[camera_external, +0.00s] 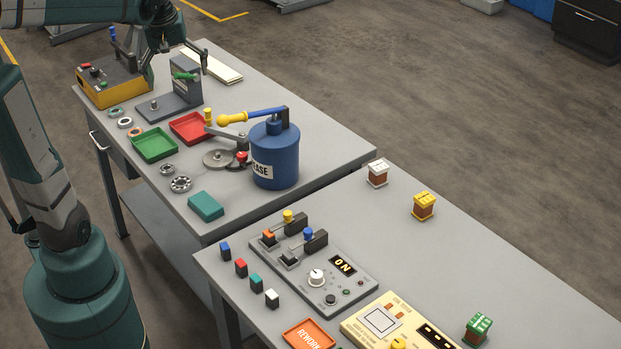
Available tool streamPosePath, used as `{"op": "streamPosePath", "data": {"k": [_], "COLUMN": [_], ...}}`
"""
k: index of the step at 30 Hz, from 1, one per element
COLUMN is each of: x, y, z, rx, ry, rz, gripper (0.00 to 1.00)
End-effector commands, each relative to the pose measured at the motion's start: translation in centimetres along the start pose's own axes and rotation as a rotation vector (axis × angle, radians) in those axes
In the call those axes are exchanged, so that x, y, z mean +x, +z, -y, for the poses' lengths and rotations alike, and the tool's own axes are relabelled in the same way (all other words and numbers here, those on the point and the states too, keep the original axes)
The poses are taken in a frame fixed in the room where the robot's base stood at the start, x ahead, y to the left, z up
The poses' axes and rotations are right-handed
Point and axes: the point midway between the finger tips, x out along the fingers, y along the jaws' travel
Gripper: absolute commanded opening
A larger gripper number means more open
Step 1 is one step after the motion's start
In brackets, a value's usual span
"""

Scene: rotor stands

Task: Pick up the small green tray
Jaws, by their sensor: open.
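The small green tray (154,146) lies on the far grey table, at the left side, and looks empty. A red tray (190,128) lies just behind and to the right of it. My gripper (165,66) is at the top left, above the far part of the same table, with its fingers spread wide and nothing seen between them. It is apart from the green tray, farther back and higher.
A grey stand (184,88) and a yellow control box (114,82) are near my gripper. Metal rings (125,122) lie left of the tray. A blue grease can (275,155) stands to the right. A teal block (206,206) lies at the front.

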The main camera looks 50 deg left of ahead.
Motion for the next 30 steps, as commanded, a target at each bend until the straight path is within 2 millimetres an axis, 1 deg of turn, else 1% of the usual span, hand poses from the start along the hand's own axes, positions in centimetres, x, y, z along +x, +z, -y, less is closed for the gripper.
{"op": "streamPosePath", "data": {"k": [1, 3, 8, 12, 15, 21, 28, 30], "x": [0.2, 0.6, 1.6, 2.5, 3.3, 4.5, 5.6, 7.2], "y": [-1.3, -2.8, -6.0, -8.7, -10.3, -12.7, -14.7, -14.2], "z": [0.8, 1.8, 4.3, 6.8, 8.7, 11.6, 14.5, 14.4], "rx": [-0.035, -0.084, -0.194, -0.289, -0.354, -0.454, -0.543, -0.538], "ry": [-0.01, -0.024, -0.055, -0.081, -0.099, -0.125, -0.149, -0.148], "rz": [0.01, 0.024, 0.056, 0.084, 0.103, 0.132, 0.158, 0.157], "gripper": [0.93, 0.93, 0.93, 0.93, 0.93, 0.93, 0.93, 0.93]}}
